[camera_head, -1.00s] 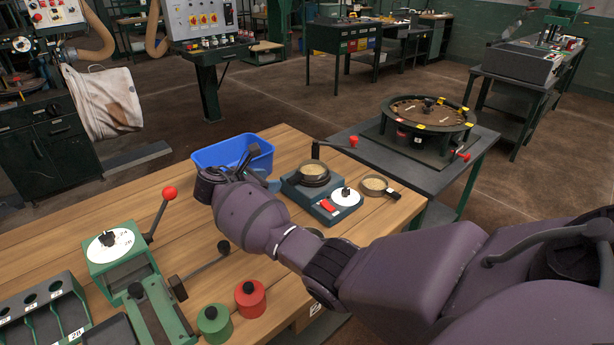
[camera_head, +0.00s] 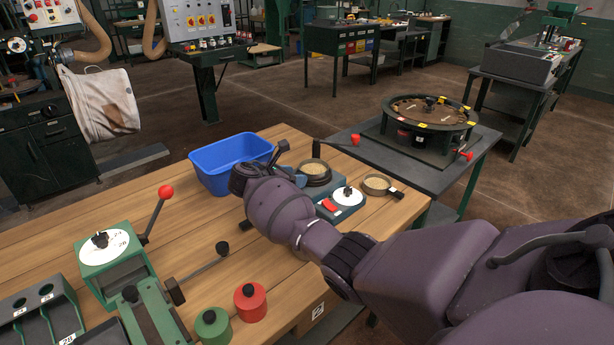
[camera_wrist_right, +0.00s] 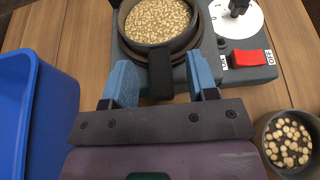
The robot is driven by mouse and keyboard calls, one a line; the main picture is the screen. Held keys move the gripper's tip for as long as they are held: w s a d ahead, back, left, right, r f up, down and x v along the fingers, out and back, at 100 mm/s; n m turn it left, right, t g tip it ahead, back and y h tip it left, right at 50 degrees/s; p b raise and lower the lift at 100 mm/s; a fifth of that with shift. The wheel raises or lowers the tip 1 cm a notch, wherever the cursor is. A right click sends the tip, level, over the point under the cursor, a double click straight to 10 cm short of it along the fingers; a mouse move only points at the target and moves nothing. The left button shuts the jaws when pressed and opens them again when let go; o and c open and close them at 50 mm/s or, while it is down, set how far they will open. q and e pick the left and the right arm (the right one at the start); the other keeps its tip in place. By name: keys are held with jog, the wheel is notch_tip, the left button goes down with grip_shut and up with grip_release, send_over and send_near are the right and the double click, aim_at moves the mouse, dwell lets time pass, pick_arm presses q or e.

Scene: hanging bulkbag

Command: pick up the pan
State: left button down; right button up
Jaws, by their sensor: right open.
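A round dark pan (camera_head: 313,168) filled with beige grains sits on the grey device; in the right wrist view this pan (camera_wrist_right: 158,20) has its black handle (camera_wrist_right: 160,74) pointing toward me. My right gripper (camera_wrist_right: 160,84) is open, with one blue fingertip on each side of the handle's end; I cannot tell whether they touch it. In the head view my right gripper (camera_head: 287,165) is at the device's left side, its fingers partly hidden by the wrist. A second pan (camera_head: 376,184) with coarser pieces stands on the table right of the device. My left gripper is not in view.
The grey device (camera_wrist_right: 225,77) has a red switch (camera_wrist_right: 248,58) and a white dial (camera_head: 347,196). A blue bin (camera_head: 212,178) stands close on the left. Red (camera_head: 250,302) and green (camera_head: 212,326) weights and a green lever machine (camera_head: 108,262) are nearer me.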

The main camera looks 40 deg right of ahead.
jog(key=shift+d+f, duration=0.25)
jog(key=shift+d, duration=0.25)
jog(key=shift+r, duration=0.1)
jog(key=shift+c, duration=0.3)
